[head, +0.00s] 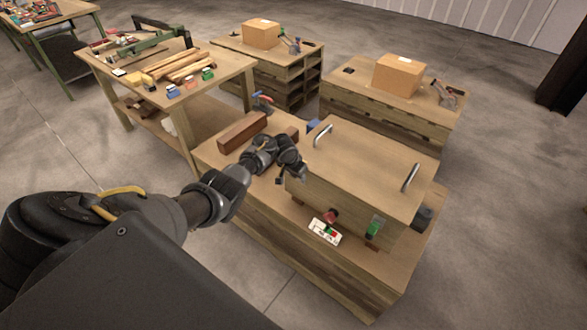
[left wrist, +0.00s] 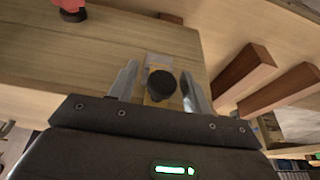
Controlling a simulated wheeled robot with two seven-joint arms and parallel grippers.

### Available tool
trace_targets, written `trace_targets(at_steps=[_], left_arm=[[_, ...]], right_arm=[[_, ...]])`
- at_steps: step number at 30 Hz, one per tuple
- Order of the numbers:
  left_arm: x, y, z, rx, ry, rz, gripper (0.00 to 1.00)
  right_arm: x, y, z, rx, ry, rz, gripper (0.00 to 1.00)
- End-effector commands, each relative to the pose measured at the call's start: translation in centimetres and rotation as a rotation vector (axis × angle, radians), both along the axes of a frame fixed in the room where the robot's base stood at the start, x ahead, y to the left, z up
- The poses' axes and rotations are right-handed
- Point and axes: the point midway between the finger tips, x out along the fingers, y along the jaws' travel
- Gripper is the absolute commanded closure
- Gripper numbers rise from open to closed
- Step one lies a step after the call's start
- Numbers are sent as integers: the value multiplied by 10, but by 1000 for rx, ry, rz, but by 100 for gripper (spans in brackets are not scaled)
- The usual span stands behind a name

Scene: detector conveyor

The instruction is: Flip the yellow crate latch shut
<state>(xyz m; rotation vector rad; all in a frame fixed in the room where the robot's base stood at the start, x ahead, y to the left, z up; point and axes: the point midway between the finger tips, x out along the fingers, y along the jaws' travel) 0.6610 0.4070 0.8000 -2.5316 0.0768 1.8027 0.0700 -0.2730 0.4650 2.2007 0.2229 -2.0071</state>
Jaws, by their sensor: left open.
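The wooden crate (head: 360,172) has a flat lid with two metal handles. Its wooden side wall (left wrist: 60,55) fills much of the left wrist view. A small yellow latch (left wrist: 153,100) with a round black knob (left wrist: 161,85) sits on that wall, with a pale plate behind it. My left gripper (head: 291,176) is at the left end of the crate. In the left wrist view its open fingers stand on either side of the latch knob, with gaps visible. Whether they touch the latch is unclear. The arm hides the latch in the head view. My right gripper is not in view.
A red knob (head: 331,215), a green part (head: 373,228) and a small white panel (head: 325,232) are at the crate's front. A brown wooden block (head: 242,131) lies behind my left gripper. A workbench (head: 125,75) and pallets with cardboard boxes (head: 398,75) stand behind.

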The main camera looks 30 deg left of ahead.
Motion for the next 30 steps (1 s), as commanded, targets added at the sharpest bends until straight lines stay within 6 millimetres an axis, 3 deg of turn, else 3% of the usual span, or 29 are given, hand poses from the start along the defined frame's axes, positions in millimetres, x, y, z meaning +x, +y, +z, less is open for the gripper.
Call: trace_targets(at_steps=[9, 15, 30], left_arm=[[-20, 1, 62, 0, -2, 0, 51], [-29, 1, 86, 1, 0, 0, 51], [-32, 2, 91, 2, 1, 0, 51]], right_arm=[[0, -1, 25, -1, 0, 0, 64], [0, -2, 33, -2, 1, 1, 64], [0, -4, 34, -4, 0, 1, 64]])
